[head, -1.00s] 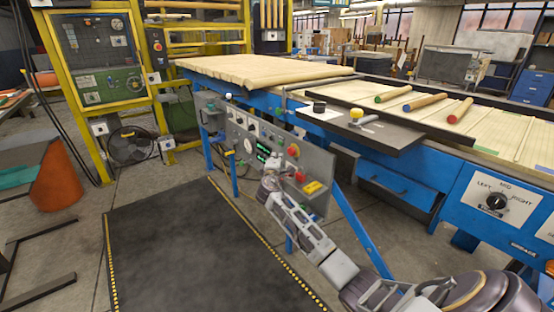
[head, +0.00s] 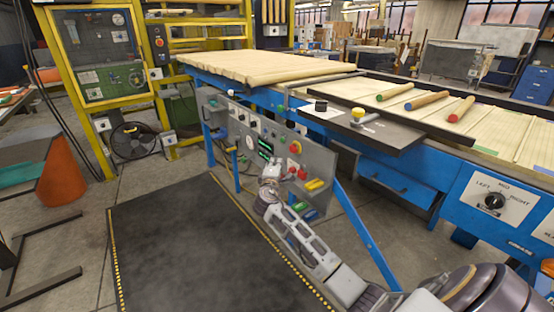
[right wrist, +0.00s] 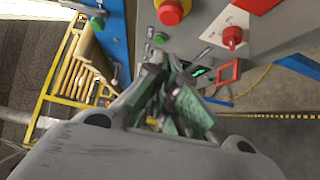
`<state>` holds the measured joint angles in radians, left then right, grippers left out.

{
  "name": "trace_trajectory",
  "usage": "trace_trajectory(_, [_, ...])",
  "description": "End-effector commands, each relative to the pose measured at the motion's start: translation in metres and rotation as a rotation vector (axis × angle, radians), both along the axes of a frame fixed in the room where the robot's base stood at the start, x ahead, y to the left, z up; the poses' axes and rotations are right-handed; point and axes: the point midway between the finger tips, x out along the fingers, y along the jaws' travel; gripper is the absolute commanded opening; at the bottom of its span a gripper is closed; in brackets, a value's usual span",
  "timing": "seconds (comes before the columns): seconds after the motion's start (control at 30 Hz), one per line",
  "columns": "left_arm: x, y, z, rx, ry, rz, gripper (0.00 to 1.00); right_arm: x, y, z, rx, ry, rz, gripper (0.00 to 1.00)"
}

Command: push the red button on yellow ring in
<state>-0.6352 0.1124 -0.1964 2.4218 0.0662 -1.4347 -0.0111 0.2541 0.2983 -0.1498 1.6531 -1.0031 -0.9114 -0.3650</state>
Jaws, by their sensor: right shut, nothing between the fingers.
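The red button on its yellow ring (head: 295,147) sits near the top right of the grey control panel (head: 318,160). In the right wrist view the red button (right wrist: 171,12) is at the top edge, partly cut off, with yellow showing around it. My right gripper (head: 272,166) is in front of the panel, lower and left of the button. In the right wrist view the gripper's fingers (right wrist: 168,70) are together and empty, and they look apart from the button. My left gripper is not in view.
Other controls are close by: a red switch on a white plate (right wrist: 232,37), a green button (right wrist: 160,38) and a yellow control (head: 314,184). The table's dark ledge (head: 390,138) juts out right of the panel. A dark floor mat (head: 190,250) lies clear in front.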

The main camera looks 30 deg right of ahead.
Motion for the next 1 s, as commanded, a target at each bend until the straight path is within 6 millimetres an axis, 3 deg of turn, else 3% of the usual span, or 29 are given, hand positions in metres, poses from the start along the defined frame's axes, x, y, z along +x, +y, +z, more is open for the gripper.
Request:
trace_trajectory(0.17, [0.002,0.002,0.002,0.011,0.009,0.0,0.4,-0.015,0.013,0.0,0.001,0.001,0.001,0.0])
trace_trajectory(0.4, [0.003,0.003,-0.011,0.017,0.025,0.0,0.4,-0.027,0.022,0.0,0.001,0.001,-0.001,0.0])
trace_trajectory(1.0, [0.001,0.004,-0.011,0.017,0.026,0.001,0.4,-0.028,0.024,0.0,0.0,0.0,0.0,0.0])
